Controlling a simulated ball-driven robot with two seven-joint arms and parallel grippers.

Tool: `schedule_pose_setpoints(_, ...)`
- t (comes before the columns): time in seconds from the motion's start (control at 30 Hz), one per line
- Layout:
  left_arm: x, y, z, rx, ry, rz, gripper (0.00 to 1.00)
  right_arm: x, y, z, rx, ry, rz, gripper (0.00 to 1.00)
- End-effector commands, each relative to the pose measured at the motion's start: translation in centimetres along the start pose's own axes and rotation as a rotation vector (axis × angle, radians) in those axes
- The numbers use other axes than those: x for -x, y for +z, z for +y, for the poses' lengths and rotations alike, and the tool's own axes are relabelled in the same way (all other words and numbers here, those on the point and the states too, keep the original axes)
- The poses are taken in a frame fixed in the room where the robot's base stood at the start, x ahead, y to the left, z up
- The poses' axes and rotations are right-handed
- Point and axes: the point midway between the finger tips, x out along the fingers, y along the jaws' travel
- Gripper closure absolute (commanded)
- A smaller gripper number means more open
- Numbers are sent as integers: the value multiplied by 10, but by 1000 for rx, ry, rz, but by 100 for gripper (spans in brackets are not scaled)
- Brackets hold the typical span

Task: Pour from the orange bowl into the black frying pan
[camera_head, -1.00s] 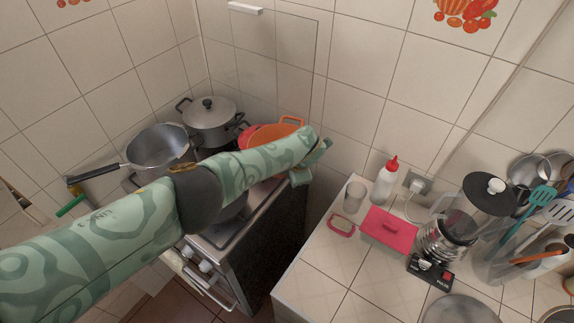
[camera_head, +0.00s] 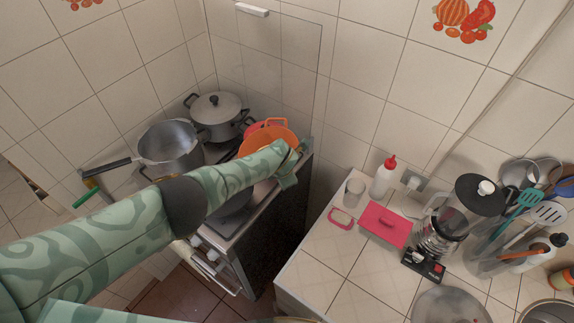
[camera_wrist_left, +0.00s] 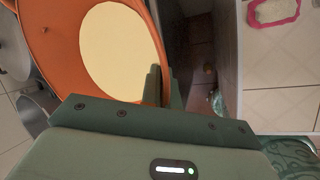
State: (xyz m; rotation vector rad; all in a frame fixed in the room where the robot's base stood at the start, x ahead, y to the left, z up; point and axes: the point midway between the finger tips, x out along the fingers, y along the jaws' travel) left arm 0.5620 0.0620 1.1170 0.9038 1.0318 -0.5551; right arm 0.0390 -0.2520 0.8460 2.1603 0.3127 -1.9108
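The orange bowl (camera_head: 262,137) is at the right side of the stove, partly hidden by my left arm. In the left wrist view the orange bowl (camera_wrist_left: 50,42) shows a pale cream content inside. My left gripper (camera_head: 297,163) is at the bowl's near right side. In the wrist view its fingers (camera_wrist_left: 164,90) lie close together on either side of the bowl's rim, one inside and one outside. A dark round pan (camera_head: 238,207), seemingly the black frying pan, sits on the stove front, mostly hidden under my left arm. My right gripper is not in view.
A grey saucepan (camera_head: 168,141) with a long handle and a lidded pot (camera_head: 217,108) stand on the stove. A red pot (camera_head: 252,129) is behind the bowl.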

Motion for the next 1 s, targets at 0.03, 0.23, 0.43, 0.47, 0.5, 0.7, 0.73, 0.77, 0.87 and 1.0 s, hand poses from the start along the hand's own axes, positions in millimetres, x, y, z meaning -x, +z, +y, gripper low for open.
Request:
schedule_pose_setpoints(0.03,2,-4,2,5,-1,-11,100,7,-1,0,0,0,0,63)
schedule_pose_setpoints(0.23,-3,-21,0,27,-9,-60,100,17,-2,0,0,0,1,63)
schedule_pose_setpoints(0.43,-7,-38,1,48,-12,-109,100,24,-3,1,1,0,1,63)
schedule_pose_setpoints(0.47,-8,-41,1,52,-11,-116,100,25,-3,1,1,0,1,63)
schedule_pose_setpoints(0.5,-8,-45,1,79,-20,-166,100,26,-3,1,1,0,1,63)
schedule_pose_setpoints(0.7,-11,-43,-1,129,-32,-290,100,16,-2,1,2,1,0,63)
schedule_pose_setpoints(0.73,-11,-44,-1,136,-34,-306,100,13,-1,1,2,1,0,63)
schedule_pose_setpoints(0.77,-11,-44,0,143,-34,-320,100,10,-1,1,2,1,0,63)
schedule_pose_setpoints(0.87,-11,-44,0,151,-37,-346,100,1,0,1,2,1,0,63)
schedule_pose_setpoints(1.0,-7,-42,2,155,-39,-359,100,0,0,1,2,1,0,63)
